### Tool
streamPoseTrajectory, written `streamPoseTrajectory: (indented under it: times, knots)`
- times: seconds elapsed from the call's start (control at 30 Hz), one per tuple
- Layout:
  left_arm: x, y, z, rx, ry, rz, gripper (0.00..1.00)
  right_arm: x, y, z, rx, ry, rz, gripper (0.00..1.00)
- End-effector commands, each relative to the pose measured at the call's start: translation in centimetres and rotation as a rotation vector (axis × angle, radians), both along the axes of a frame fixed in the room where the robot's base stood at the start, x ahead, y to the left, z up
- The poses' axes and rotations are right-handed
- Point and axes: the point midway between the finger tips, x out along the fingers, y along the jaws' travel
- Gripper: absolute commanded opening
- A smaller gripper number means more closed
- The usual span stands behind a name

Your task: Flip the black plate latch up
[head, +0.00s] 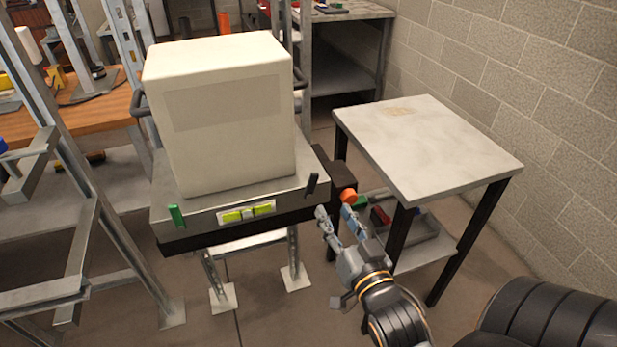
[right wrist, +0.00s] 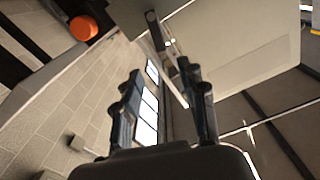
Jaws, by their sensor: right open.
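A small black plate latch (head: 311,184) sticks up, slightly tilted, at the right end of the grey shelf's front panel (head: 205,217). My right gripper (head: 334,212) is open and empty, just in front of the panel's right end and below the latch. The two appear apart. In the right wrist view, the open fingers (right wrist: 162,103) point toward a dark upright piece (right wrist: 154,30) that looks like the latch, beyond the fingertips. My left gripper is not in view.
A large cream box (head: 225,120) stands on the shelf. An orange knob (head: 348,196) on a black block is close to my right fingers. A grey-topped table (head: 430,150) stands at right.

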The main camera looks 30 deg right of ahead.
Motion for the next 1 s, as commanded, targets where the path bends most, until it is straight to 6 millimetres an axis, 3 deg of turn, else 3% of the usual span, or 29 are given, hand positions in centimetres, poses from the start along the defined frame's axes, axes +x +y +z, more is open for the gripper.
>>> streamPoseTrajectory:
  times: [0.17, 0.6, 1.0]
  knots:
    - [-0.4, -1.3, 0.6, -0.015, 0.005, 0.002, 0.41, 3.2, -0.7, 0.3, -0.001, -0.005, 0.002, 0.41]
    - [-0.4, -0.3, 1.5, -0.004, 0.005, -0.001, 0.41, 10.8, -2.5, 0.2, 0.000, -0.001, 0.002, 0.41]
    - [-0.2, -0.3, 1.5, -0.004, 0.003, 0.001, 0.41, 12.1, -2.9, 0.0, 0.000, 0.001, 0.001, 0.41]
